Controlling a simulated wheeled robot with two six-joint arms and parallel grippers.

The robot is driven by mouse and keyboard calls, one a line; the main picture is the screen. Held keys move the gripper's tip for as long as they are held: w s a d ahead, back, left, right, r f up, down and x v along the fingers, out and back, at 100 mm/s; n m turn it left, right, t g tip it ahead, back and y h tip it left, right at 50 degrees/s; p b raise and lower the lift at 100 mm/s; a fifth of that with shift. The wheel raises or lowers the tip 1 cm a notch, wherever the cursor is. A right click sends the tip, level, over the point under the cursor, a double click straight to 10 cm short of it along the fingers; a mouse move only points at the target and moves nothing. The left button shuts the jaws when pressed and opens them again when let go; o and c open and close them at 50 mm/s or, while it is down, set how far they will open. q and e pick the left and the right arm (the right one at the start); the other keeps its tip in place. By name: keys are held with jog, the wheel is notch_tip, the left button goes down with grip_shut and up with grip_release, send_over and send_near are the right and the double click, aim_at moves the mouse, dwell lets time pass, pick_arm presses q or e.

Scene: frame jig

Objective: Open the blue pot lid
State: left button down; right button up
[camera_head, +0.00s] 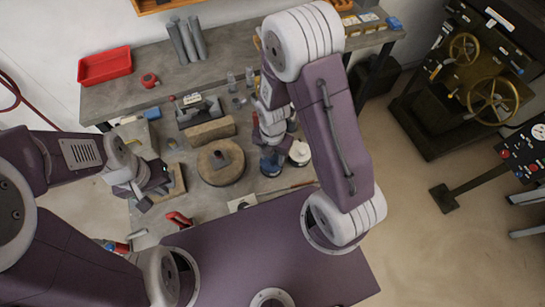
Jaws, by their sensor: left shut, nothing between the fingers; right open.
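A blue pot (270,166) stands on the grey workbench (240,203), right of the middle. My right gripper (271,143) points down directly over it, and the gripper and wrist hide the pot's top and lid. The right gripper is open; I cannot tell whether its fingers touch the pot. My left gripper (152,187) is shut and empty at the left side of the bench, well apart from the pot.
A white-topped pot (299,154) stands close to the blue pot's right. A round wooden block (221,163) is to its left. A brown block (211,131) and a vise-like tool (199,110) lie behind. A red tray (105,65) and grey tubes (188,41) are on the back bench.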

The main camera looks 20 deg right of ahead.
jog(key=shift+f, duration=0.7)
grip_shut()
dwell(0.9)
